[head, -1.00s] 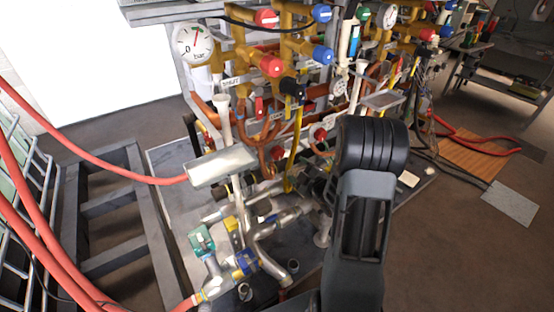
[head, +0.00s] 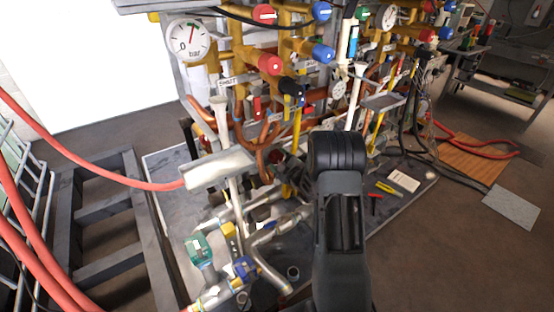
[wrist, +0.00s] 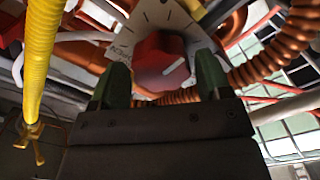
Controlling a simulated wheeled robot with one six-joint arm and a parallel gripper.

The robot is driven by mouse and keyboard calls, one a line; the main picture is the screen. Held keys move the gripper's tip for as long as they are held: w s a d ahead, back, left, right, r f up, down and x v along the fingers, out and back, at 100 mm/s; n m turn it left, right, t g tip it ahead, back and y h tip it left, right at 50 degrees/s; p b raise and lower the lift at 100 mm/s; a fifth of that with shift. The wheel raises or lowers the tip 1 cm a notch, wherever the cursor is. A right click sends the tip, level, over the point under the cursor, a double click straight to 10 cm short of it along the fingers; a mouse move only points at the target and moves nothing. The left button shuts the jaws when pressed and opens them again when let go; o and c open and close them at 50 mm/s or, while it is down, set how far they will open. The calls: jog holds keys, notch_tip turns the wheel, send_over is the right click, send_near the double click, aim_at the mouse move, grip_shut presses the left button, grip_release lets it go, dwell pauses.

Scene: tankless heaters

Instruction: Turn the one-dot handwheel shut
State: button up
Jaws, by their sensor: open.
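In the wrist view, a red knob-like handwheel (wrist: 158,66) with one white mark on its face sits in front of a pale plate (wrist: 150,18) with dark tick lines. My gripper (wrist: 162,63) is open, with one green-and-dark finger on each side of the red wheel. I see a gap at both sides; whether the fingertips reach past its face is hard to tell. The lower part of the wheel is close to the gripper body. In the head view my black arm stands before the pipework, and I cannot make out this wheel or the fingertips there.
A yellow hose (wrist: 41,50) hangs left of the gripper and a ribbed copper-coloured hose (wrist: 280,50) curves at right. In the head view, a pressure gauge (head: 190,40), red caps (head: 269,63) and blue caps (head: 323,52) crowd the manifold. Open floor (head: 450,255) lies at right.

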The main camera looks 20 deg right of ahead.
jog(key=shift+w+a, duration=0.2)
jog(key=shift+w, duration=0.55)
jog(key=shift+c, duration=0.5)
jog(key=c, duration=0.6)
jog(key=shift+o, duration=0.2)
